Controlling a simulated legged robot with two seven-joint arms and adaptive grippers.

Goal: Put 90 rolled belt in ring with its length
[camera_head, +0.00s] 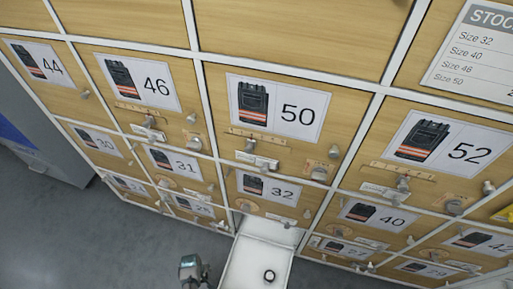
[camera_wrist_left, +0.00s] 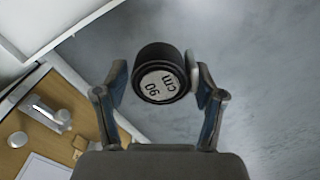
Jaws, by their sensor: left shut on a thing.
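My left gripper (camera_wrist_left: 165,85) is shut on a black rolled belt whose pale round end reads "90 cm" (camera_wrist_left: 158,86). The belt sits between the two fingers, with grey floor behind it in the left wrist view. In the head view part of my left arm or gripper (camera_head: 190,268) shows at the bottom, left of an open white drawer (camera_head: 237,275). A small dark round thing with a light middle (camera_head: 269,275) lies in that drawer; I cannot tell if it is a ring or a rolled belt. No length marking is readable there. My right gripper is not in view.
A wooden cabinet with white frames and numbered drawers, such as 50 (camera_head: 284,108) and 52 (camera_head: 440,140), fills the head view. Knobs and handles stick out from the fronts. A stock sign (camera_head: 475,50) hangs at upper right. Grey floor (camera_head: 70,235) is clear at lower left.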

